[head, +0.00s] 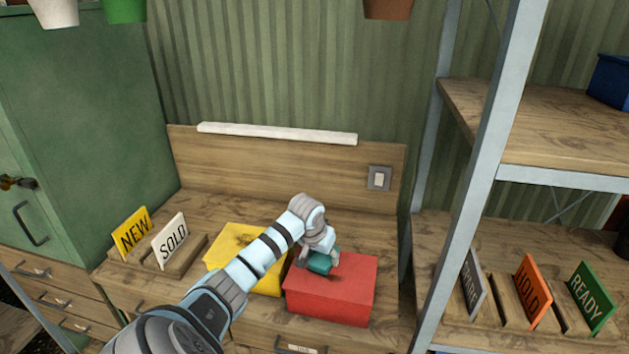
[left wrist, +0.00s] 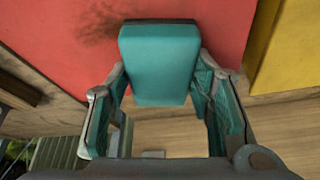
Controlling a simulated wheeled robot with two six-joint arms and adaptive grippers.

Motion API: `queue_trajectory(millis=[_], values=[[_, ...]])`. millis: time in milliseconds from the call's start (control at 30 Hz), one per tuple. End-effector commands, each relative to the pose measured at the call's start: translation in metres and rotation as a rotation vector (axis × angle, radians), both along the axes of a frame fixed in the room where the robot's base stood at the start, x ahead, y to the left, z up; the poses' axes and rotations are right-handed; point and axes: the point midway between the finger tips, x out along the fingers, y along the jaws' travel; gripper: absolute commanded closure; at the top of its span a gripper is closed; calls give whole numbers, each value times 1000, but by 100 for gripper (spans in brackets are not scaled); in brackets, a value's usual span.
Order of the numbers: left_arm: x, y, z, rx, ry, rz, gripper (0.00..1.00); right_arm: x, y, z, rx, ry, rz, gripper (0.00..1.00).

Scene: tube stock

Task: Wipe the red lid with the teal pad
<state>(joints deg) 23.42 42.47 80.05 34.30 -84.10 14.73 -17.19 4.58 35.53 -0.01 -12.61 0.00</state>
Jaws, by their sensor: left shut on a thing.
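The red lid (head: 345,290) is the top of a red box on the wooden bench, right of a yellow box. My left gripper (head: 318,258) is over the lid's back left part, shut on the teal pad (head: 321,263). In the left wrist view the teal pad (left wrist: 160,62) sits between the fingers, with the red lid (left wrist: 60,50) behind it. A dark smudge (left wrist: 100,27) shows on the lid beside the pad's far end. I cannot tell whether the pad touches the lid. My right gripper is not in view.
The yellow box (head: 268,284), with a dark mark on top, stands close to the red one. NEW (head: 131,232) and SOLD (head: 170,240) signs stand at left. A metal-framed shelf (head: 483,150) rises at right. The bench behind the boxes is clear.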

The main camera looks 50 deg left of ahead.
Motion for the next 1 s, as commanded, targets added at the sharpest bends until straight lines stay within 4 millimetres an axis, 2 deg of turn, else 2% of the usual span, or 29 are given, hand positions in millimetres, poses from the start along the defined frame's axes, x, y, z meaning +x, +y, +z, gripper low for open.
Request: queue_trajectory(millis=[167, 400, 567, 800, 1000], values=[[5, -7, -1, -3, 2, 0, 75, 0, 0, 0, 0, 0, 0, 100], [21, -28, 0, -4, 1, 0, 75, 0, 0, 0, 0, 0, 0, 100], [25, -33, -1, -2, 1, -1, 75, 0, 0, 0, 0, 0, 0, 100], [40, -55, -1, -4, 2, -1, 75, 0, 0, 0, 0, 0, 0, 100], [46, -62, -1, -3, 2, -1, 75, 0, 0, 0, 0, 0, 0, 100]])
